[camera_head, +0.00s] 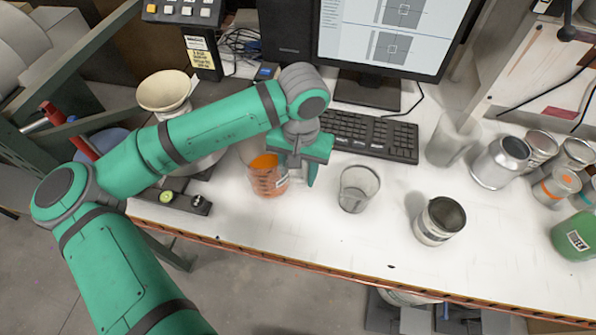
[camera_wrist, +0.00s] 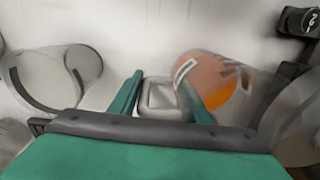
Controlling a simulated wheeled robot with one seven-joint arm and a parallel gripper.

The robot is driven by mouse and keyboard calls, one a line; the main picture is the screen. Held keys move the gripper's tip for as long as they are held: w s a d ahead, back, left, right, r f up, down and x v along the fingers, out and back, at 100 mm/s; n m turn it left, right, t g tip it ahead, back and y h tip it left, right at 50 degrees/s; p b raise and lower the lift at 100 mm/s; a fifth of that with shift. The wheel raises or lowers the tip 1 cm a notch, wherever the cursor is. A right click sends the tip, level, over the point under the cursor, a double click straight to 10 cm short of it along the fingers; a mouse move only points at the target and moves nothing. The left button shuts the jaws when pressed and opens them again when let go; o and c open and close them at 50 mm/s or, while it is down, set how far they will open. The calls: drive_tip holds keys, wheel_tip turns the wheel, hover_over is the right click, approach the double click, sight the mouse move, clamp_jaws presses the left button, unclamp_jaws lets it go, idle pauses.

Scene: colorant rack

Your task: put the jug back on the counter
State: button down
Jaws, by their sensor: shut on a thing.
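The jug (camera_head: 268,180) is a clear vessel with orange colorant in it, at the middle of the counter (camera_head: 330,240) in the head view. It also shows, blurred, right of centre in the wrist view (camera_wrist: 208,78), where it looks tilted. My gripper (camera_head: 308,172) is at the jug's right side, pointing down. In the wrist view my gripper (camera_wrist: 160,97) has its fingers either side of a grey handle-like part, shut on the jug.
An empty clear beaker (camera_head: 358,190) stands close right of my gripper. An open can (camera_head: 440,220) and a translucent pitcher (camera_head: 452,138) stand further right. A keyboard (camera_head: 365,134) lies behind, and a scale with a bowl (camera_head: 165,92) is left. The front-middle counter is clear.

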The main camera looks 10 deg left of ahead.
drive_tip(key=c, duration=1)
unclamp_jaws()
drive_tip(key=shift+f, duration=0.1)
drive_tip(key=r, duration=1.2)
drive_tip(key=shift+d+r, duration=0.2)
drive_tip(key=shift+d, duration=0.05)
drive_tip(key=shift+w, duration=0.1)
